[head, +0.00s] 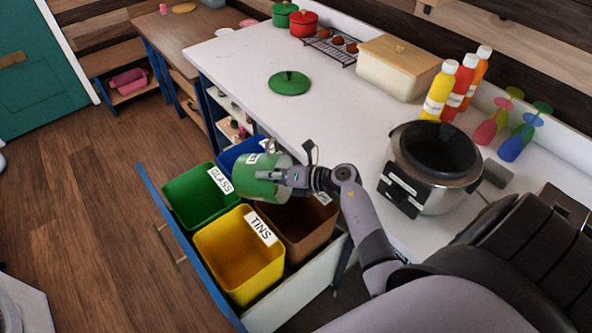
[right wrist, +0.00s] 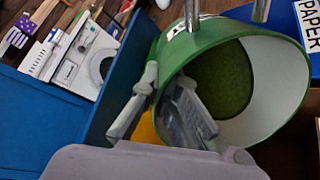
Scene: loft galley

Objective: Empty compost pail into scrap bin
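The compost pail (head: 254,178) is green with a white label and is held tilted above the pull-out bins. In the right wrist view the pail (right wrist: 283,92) shows a white inside with dark green matter at the bottom. My right gripper (head: 270,176) is shut on its rim; in the wrist view one finger (right wrist: 160,108) is outside the wall and one inside. The brown bin (head: 302,236), its label mostly hidden, is below and right of the pail. The pail's green lid (head: 289,83) lies on the counter. My left gripper is not in view.
The open drawer (head: 168,222) also holds a green GLASS bin (head: 187,204), a yellow TINS bin (head: 238,262) and a blue bin (head: 232,152), partly hidden. A cooker (head: 434,172), bottles (head: 438,92) and glasses stand on the right of the counter. The counter's middle is clear.

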